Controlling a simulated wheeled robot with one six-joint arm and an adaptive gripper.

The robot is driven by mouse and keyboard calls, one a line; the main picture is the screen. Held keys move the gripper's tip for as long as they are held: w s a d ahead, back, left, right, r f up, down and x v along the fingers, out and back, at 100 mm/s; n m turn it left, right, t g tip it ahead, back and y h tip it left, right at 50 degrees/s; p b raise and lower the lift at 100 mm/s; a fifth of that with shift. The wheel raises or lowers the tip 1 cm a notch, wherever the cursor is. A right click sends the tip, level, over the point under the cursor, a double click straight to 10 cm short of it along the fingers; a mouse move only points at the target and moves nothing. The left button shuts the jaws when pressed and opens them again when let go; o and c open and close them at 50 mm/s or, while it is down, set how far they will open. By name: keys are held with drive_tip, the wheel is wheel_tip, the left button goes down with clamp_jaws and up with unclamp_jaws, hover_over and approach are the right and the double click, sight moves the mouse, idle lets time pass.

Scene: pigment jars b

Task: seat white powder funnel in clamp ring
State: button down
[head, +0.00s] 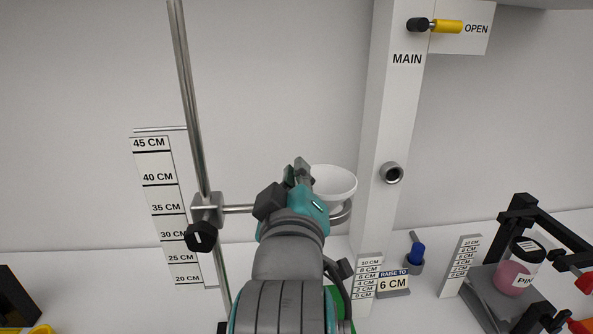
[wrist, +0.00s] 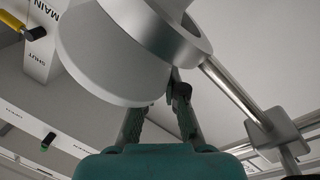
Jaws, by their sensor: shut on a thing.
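The white powder funnel (head: 337,182) is a wide bowl just right of my gripper (head: 301,174) in the head view. In the wrist view the funnel (wrist: 95,60) fills the upper left, and my gripper (wrist: 165,100) is shut on its edge. The grey clamp ring (head: 345,215) shows partly below the bowl, on a rod from the stand. In the wrist view the ring (wrist: 188,45) lies close against the funnel's narrower side. I cannot tell whether the funnel bears on the ring. My arm hides part of the ring and rod.
The upright stand (head: 187,95) with its black-knobbed clamp (head: 203,220) is left of my arm, beside a height scale (head: 158,190). The white MAIN column (head: 390,130) rises close behind the funnel. A "RAISE TO 6 CM" sign (head: 393,282) and a pink jar (head: 518,272) stand at right.

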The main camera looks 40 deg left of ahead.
drive_tip(key=shift+f, duration=0.65)
drive_tip(key=c, duration=1.2)
unclamp_jaws()
drive_tip(key=shift+f, duration=0.1)
drive_tip(key=v, duration=0.7)
drive_tip(key=shift+s+d, duration=0.2)
drive_tip(key=shift+d, duration=0.05)
drive_tip(key=shift+d, duration=0.1)
